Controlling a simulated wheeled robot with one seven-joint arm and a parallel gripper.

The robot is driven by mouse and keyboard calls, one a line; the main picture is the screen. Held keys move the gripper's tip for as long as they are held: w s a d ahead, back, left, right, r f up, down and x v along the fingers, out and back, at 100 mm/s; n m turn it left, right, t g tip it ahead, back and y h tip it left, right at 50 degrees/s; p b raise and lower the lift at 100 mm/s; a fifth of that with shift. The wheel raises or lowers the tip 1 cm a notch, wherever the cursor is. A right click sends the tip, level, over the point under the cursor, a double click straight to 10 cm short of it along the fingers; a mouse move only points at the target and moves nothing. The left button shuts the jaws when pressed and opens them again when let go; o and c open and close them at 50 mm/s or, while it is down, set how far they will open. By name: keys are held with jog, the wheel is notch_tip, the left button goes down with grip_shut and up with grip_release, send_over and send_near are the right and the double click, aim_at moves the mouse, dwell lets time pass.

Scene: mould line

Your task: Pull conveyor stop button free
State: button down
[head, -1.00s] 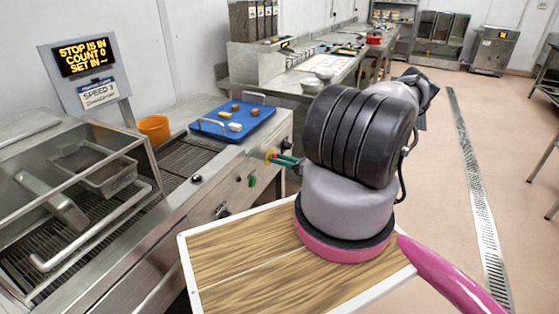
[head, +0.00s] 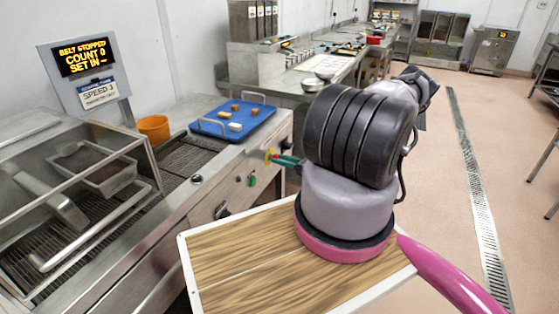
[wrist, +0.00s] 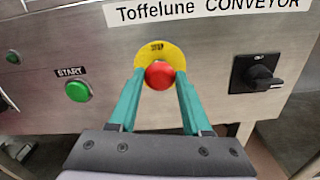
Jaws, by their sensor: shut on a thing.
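The red stop button (wrist: 160,75) sits in front of a round yellow plate (wrist: 158,52) on the conveyor's steel front panel in the wrist view. My gripper (wrist: 160,85) has its two green fingers on either side of the red button and is shut on it. The display (head: 85,56) reads "BELT STOPPED", "COUNT 0", "SET IN" and a dash.
A green START button (wrist: 78,91) is left of the stop button, and a black rotary switch (wrist: 262,78) is to its right. A blue tray (head: 240,128) with several small pieces lies on the conveyor top. An orange bucket (head: 154,129) stands behind the belt.

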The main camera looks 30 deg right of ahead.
jog(key=shift+c, duration=1.7)
grip_release()
jog(key=shift+s+d, duration=0.1)
jog(key=v, duration=1)
jog(key=shift+s+d, duration=0.3)
jog(key=a+r+n+g+h, duration=0.1)
jog(key=a+r+n+g, duration=0.4)
jog(key=r, duration=0.5)
jog(key=a+r+n+g+h, duration=0.1)
jog(key=a+r+n+g, duration=0.4)
jog(key=r, duration=0.6)
jog(key=a+r+n+g+h, duration=0.1)
jog(key=a+r+n+g, duration=0.15)
jog(key=r+n, duration=0.6)
jog(key=s+a+r+n+t+h, duration=0.2)
jog(key=s+r, duration=0.6)
jog(key=r, duration=0.4)
jog(key=s+a+r+n+t+h, duration=0.3)
jog(key=s+a+r+n, duration=0.3)
jog(key=s+a+r, duration=0.3)
notch_tip(320, 180, up, 3)
jog(key=shift+f+h, duration=0.1)
jog(key=shift+h, duration=0.4)
